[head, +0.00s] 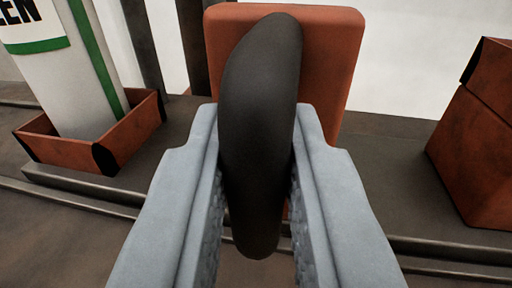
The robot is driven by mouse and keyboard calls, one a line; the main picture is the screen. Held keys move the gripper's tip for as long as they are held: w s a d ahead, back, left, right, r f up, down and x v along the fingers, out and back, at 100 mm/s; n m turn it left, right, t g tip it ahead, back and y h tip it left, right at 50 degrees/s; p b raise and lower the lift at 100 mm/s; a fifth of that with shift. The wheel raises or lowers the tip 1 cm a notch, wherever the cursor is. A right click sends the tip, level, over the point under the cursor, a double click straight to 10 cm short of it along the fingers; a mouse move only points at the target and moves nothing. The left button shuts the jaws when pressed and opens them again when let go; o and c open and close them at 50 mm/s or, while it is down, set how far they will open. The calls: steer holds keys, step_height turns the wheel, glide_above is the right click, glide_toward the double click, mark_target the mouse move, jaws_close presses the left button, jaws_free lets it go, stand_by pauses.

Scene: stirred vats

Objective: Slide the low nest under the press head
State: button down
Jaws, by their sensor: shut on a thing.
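My gripper (258,130) is shut on a dark, rounded, upright handle (262,75) in the middle of the head view. The handle stands in front of a rust-red block (335,50); how they join is hidden. At the left, a low rust-red nest (75,153) with black corners holds a white and green container (70,85), which leans a little and shows the letters "EEN". The nest sits apart from my gripper, to its left. I cannot tell which part is the press head.
A dark bench (390,175) with raised rails (75,197) runs across the view. Another rust-red body (475,150) stands at the right edge. Dark posts (146,45) rise behind. The bench between the block and the right-hand body is clear.

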steer(key=shift+s+d, duration=0.2)
steer(key=shift+d, duration=0.5)
steer(key=shift+s+d, duration=0.25)
steer(key=shift+d, duration=0.5)
steer(key=shift+s+d, duration=0.2)
steer(key=shift+d, duration=0.5)
steer(key=c, duration=1.4)
jaws_free()
steer(key=shift+s+d, duration=0.1)
steer(key=shift+d, duration=0.15)
steer(key=shift+c, duration=0.2)
steer(key=s+a, duration=0.1)
steer(key=s, duration=1.6)
steer(key=shift+s+a, duration=0.15)
steer(key=shift+a, duration=0.15)
